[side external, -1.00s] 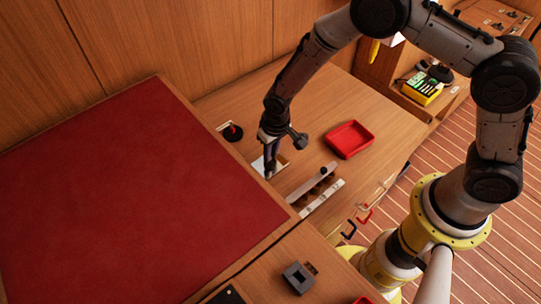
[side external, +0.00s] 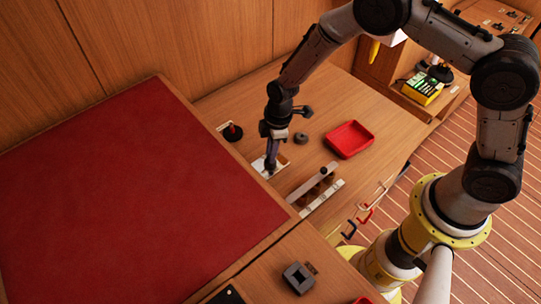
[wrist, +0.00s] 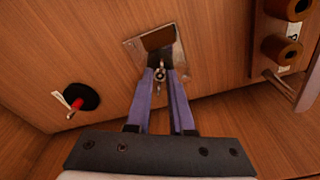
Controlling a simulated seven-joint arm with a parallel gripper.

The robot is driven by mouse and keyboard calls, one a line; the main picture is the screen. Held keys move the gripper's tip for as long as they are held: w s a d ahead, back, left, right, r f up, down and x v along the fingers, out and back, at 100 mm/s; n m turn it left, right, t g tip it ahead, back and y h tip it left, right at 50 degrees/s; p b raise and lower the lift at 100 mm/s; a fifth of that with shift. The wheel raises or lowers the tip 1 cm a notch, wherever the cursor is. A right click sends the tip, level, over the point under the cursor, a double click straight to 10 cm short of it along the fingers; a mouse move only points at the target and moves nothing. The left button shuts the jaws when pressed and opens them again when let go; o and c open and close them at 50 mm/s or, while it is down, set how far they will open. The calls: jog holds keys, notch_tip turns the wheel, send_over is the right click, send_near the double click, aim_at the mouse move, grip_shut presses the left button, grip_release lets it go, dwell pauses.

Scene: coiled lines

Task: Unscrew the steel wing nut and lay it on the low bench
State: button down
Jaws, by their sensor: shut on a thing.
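The steel wing nut (wrist: 160,75) shows in the wrist view as a small metal piece between my fingertips, in front of a pale metal plate (wrist: 135,45). My gripper (wrist: 161,72) is shut on it, with its two purple fingers converging there. In the side view my gripper (side external: 270,170) points down at the pale plate (side external: 258,165) on the wooden worktop. The nut is too small or hidden to make out there. I cannot tell whether it is still on a thread, nor which surface is the low bench.
A red tray (side external: 350,139) lies to the right of my gripper, with a dark round piece (side external: 301,138) between. A red-and-black upright piece (side external: 233,132) stands to the left. A raised red-topped surface (side external: 130,200) fills the left.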

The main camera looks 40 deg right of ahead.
jog(key=n, duration=0.4)
jog(key=shift+n+g, duration=0.3)
jog(key=shift+n, duration=0.1)
jog(key=n, duration=0.4)
jog(key=shift+w+n+g, duration=0.1)
jog(key=shift+n+g, duration=0.2)
jog(key=shift+r, duration=0.35)
jog(key=shift+r, duration=2)
